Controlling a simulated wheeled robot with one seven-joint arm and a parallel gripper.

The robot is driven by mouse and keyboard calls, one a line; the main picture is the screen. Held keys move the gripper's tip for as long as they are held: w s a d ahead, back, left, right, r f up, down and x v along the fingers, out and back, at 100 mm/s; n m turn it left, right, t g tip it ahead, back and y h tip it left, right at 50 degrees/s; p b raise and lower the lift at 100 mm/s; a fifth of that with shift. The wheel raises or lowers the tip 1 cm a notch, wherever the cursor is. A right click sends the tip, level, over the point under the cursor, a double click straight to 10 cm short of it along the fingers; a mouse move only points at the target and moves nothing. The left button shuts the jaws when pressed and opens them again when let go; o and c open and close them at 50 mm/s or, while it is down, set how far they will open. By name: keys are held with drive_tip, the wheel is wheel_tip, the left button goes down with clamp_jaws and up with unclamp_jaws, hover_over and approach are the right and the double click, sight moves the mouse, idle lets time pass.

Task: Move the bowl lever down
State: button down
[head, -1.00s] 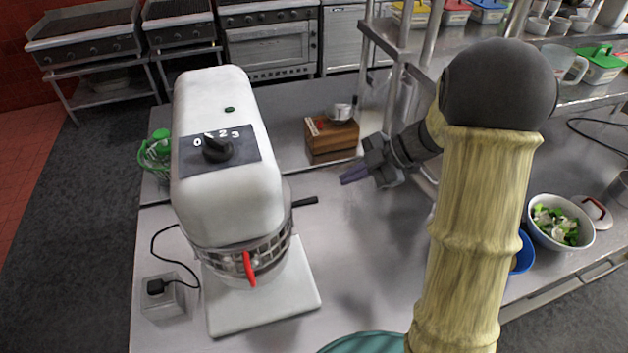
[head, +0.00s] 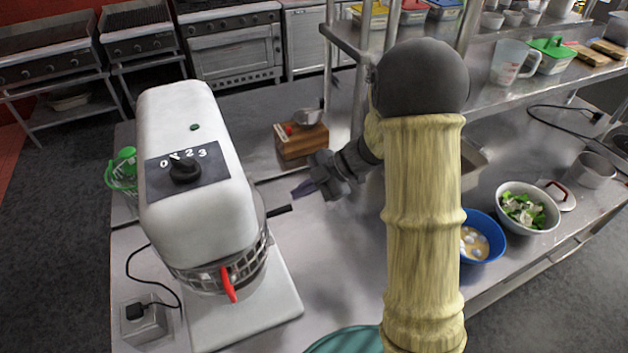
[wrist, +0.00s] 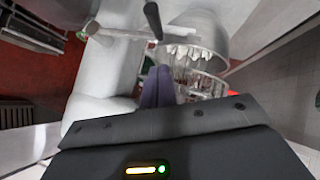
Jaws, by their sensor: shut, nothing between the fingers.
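A white stand mixer (head: 185,135) stands on the counter at the left, with a dial on its head and a steel bowl under a wire guard. The bowl lever (head: 279,211) is a black handle sticking out from the mixer's right side, roughly level. In the wrist view the black lever (wrist: 153,20) shows at the top centre, ahead of the fingers. My gripper (head: 302,189) is shut and empty, just right of and slightly above the lever's tip in the head view; I see no clear contact. Its purple-grey fingers (wrist: 158,88) point toward the lever in the wrist view.
A red handle (head: 229,283) hangs at the front of the bowl guard. A wooden block (head: 300,141) with a small metal pot (head: 308,116) is behind my gripper. A blue bowl (head: 485,226) and a salad bowl (head: 527,224) stand at the right. The counter below the gripper is clear.

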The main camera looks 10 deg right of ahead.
sight(276, 211)
drive_tip(key=shift+w+a+f+p, duration=0.35)
drive_tip(key=shift+a+f, duration=0.25)
drive_tip(key=shift+f, duration=0.45)
drive_tip(key=shift+w+a+f+p, duration=0.35)
drive_tip(key=shift+a+f, duration=0.2)
drive_tip(key=shift+f, duration=0.5)
drive_tip(key=shift+w+a+f+p, duration=0.3)
drive_tip(key=shift+a+f, duration=0.3)
drive_tip(key=shift+f, duration=0.45)
drive_tip(key=shift+s+a+f, duration=0.1)
